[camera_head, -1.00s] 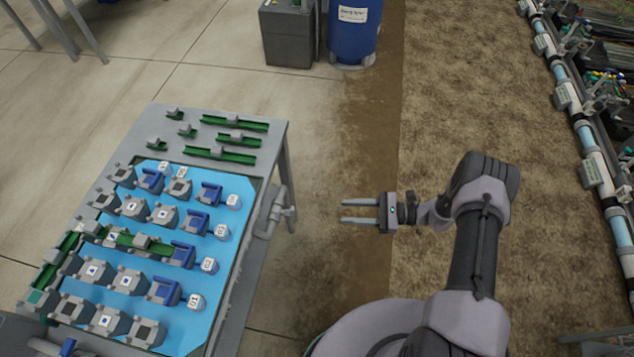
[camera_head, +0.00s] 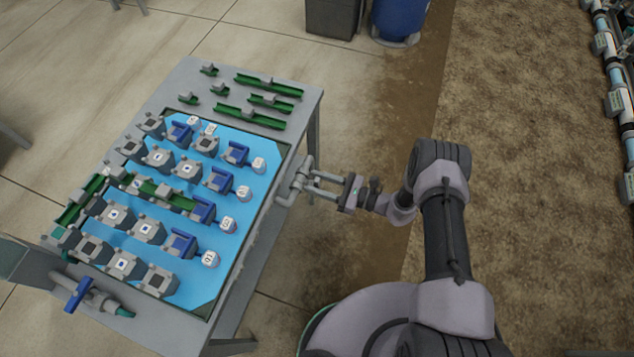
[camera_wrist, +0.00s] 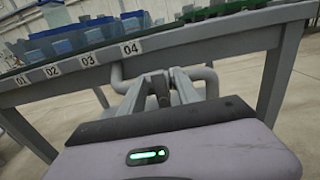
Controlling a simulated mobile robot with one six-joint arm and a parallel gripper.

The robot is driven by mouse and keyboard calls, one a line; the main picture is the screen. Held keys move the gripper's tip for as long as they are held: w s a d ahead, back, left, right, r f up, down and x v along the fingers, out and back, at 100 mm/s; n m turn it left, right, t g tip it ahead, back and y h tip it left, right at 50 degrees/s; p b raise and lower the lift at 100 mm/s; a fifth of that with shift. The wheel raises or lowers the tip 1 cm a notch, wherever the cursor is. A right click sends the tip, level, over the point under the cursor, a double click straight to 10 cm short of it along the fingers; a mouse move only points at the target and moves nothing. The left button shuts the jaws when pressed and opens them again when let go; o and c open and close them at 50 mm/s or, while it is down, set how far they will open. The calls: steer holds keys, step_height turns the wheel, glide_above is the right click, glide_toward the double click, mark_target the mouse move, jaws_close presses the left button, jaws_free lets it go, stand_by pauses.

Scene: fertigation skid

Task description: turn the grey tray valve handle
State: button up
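The grey tray valve handle (camera_head: 297,181) sits on grey pipework at the right side of the blue-topped tray table (camera_head: 262,235). The grey pipe also shows below the table edge in the wrist view (camera_wrist: 119,77). My gripper (camera_head: 312,185) is open, its two parallel fingers pointing left at the handle. The fingertips reach the handle area; I cannot tell whether they touch it. In the wrist view my gripper (camera_wrist: 163,80) has its fingers apart, with a grey part of the valve between or just beyond them.
The tray holds several grey and blue blocks and green rails. A second valve with a blue handle (camera_head: 79,293) is at the table's near left. A table leg (camera_wrist: 280,72) stands right of the pipe. A blue barrel (camera_head: 400,18) stands at the back.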

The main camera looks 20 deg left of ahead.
steer(key=shift+a, duration=0.1)
jaws_close()
steer(key=shift+n, duration=0.3)
steer(key=n, duration=0.3)
steer(key=shift+s+f+n, duration=0.1)
steer(key=shift+s+n, duration=0.25)
steer(key=shift+n, duration=0.05)
steer(key=n, duration=0.4)
steer(key=shift+s+f+n, duration=0.2)
steer(key=shift+s+n, duration=0.1)
steer(key=shift+s, duration=0.05)
steer(key=n, duration=0.4)
steer(key=shift+s+f, duration=0.2)
steer(key=shift+f, duration=0.15)
steer(key=shift+a+f+n, duration=0.1)
steer(key=shift+f+n, duration=0.05)
steer(key=shift+n, duration=0.95)
steer(key=shift+f+n, duration=0.15)
steer(key=shift+n, duration=0.95)
